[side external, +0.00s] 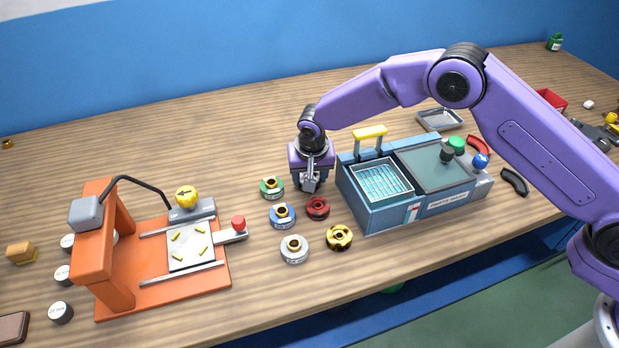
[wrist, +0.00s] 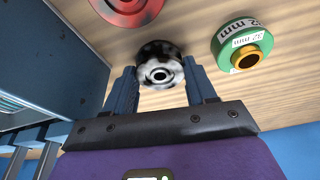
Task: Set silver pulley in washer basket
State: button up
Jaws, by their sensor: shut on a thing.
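The silver pulley (wrist: 160,72), shiny with dark reflections and a round hub, is between my gripper's two fingers in the wrist view. My gripper (wrist: 163,84) is shut on it. In the side view my gripper (side external: 311,186) points down just left of the washer, behind the red pulley; the silver pulley is hard to make out there. I cannot tell whether it touches the table. The washer basket (side external: 382,182) is a pale blue wire basket with a yellow handle (side external: 370,132), set in the left part of the blue parts washer (side external: 415,209). It looks empty.
A red pulley (side external: 318,208) and a gold pulley (side external: 339,238) lie near my gripper. Green (side external: 272,187), blue (side external: 282,216) and white (side external: 294,250) labelled spools stand left of them. An orange press fixture (side external: 110,250) is at left. The table behind my gripper is clear.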

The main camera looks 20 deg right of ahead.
notch_tip(320, 180, up, 18)
send_over(379, 182)
jog(key=shift+s+a+f, duration=0.1)
jog(key=shift+s+f, duration=0.05)
jog(key=shift+f, duration=1.8)
jog(key=shift+s+f, duration=0.2)
jog(key=shift+f, duration=1.8)
jog(key=shift+s+a+f, duration=0.1)
jog(key=shift+s+f, duration=0.05)
jog(key=shift+f, duration=1.8)
jog(key=shift+f, duration=0.45)
jog(key=o, duration=1.4)
jog(key=shift+o, duration=0.8)
jog(key=shift+r, duration=3.5)
